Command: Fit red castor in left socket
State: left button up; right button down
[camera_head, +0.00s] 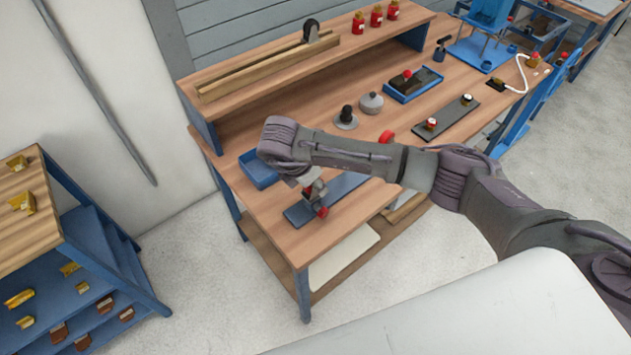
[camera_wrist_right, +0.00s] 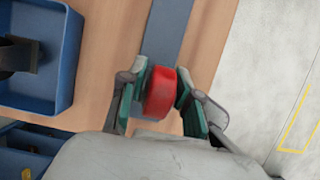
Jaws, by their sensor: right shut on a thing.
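My right gripper (camera_head: 316,197) reaches in from the right and points down over the near left part of the workbench. It is shut on a red castor (camera_wrist_right: 159,93), which sits between the two green-lined fingers in the right wrist view. The red castor (camera_head: 322,212) also shows low at the gripper in the head view. A long blue-grey plate (camera_head: 298,214) lies below; its sockets cannot be made out. I cannot tell whether the castor touches the plate. Another red round part (camera_head: 388,137) lies behind my arm. My left gripper is not in view.
A blue tray (camera_head: 258,173) stands left of the plate, and its wall (camera_wrist_right: 66,60) is close in the right wrist view. A dark plate (camera_head: 456,117) with two small parts, a grey round pot (camera_head: 371,102) and a blue-rimmed tray (camera_head: 412,84) stand farther back.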

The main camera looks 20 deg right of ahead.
jog(key=shift+f+b, duration=0.35)
jog(key=shift+b, duration=0.1)
dwell(0.4)
jog(key=shift+c, duration=1.6)
grip_release()
jog(key=shift+r+p, duration=2.15)
jog(key=shift+r, duration=1.35)
